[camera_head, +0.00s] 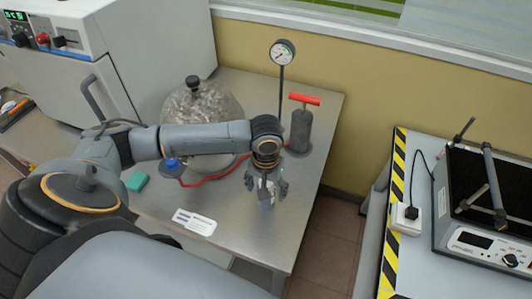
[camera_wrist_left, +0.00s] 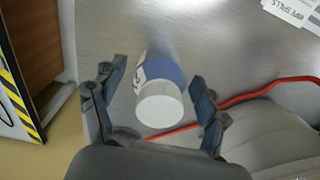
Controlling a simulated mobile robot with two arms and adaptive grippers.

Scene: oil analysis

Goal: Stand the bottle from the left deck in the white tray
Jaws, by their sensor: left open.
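The bottle (camera_wrist_left: 160,106) has a white cap and a blue and white label. In the left wrist view it is between the two fingers of my left gripper (camera_wrist_left: 157,74), with gaps on both sides. In the head view my left gripper (camera_head: 267,185) points down over the steel deck (camera_head: 237,235), with its fingers spread. The bottle shows there only as a small grey-blue shape (camera_head: 266,201) between the fingers, partly hidden. I do not see the white tray in either view. My right gripper is not in view.
A round glass vessel (camera_head: 190,110), a dark hand pump (camera_head: 301,130) with a red handle and a gauge (camera_head: 282,53) on a post stand behind. A red hose (camera_head: 205,183) runs nearby. White label cards (camera_head: 194,221) lie at the front. A striped-edge bench (camera_head: 398,185) is right, across a gap.

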